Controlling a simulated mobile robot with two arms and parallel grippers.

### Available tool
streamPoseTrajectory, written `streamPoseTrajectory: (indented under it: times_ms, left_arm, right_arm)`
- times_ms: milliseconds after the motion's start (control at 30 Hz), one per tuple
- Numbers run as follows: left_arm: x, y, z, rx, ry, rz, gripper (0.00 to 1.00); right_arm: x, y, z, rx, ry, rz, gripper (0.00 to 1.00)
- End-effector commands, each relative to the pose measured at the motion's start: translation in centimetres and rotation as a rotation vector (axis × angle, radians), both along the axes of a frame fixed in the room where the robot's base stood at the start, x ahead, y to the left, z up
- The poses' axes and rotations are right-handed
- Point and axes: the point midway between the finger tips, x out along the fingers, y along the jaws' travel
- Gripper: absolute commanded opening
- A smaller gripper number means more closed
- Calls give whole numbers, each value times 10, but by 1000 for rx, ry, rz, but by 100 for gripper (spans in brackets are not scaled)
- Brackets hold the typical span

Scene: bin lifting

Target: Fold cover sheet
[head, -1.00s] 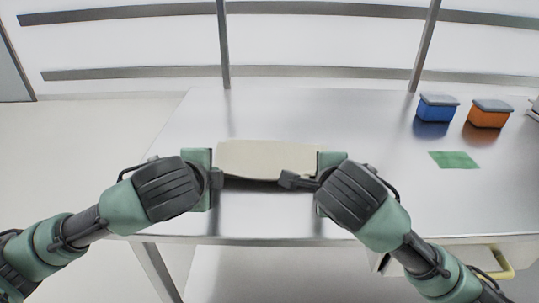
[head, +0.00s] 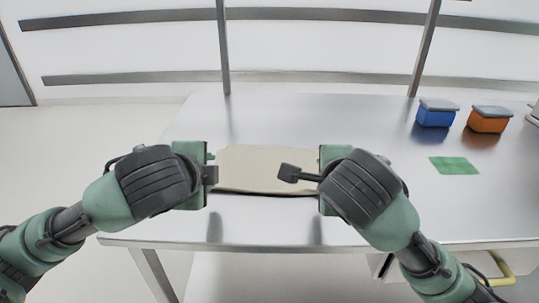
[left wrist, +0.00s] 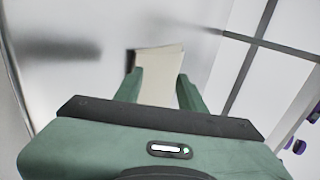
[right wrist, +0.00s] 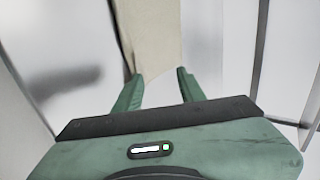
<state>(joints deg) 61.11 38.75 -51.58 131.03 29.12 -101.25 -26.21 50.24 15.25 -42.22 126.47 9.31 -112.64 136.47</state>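The cover sheet (head: 255,168) is a beige, narrow folded strip lying crosswise near the table's front edge, with a dark line along its near side. My right gripper (head: 321,165) is at the right end. Contact there is unclear.
The metal table (head: 370,120) is mostly clear. A blue box (head: 433,116) and an orange box (head: 487,122), both grey-lidded, stand at the back right. A flat green piece (head: 454,165) lies before them. A yellow handle (head: 497,268) shows below the table's front right.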

Motion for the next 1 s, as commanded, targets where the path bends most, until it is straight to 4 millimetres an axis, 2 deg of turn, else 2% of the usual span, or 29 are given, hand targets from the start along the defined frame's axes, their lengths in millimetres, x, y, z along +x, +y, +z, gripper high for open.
streamPoseTrajectory:
  times_ms: [100,200,400,567,1000]
  left_arm:
    - [-12,0,15,1,-4,-3,40]
    - [-16,0,21,0,-1,-1,40]
    - [-27,0,33,0,-2,-1,40]
    - [-39,0,49,0,-3,-2,40]
    - [-42,0,51,1,1,-1,40]
  right_arm:
    - [-11,-2,18,-10,-12,-1,40]
    - [-14,2,28,-10,-26,14,40]
    - [-25,-5,36,-11,-10,-8,40]
    - [-38,-1,50,-4,-5,-2,40]
    - [-42,-1,52,-3,-1,-3,40]
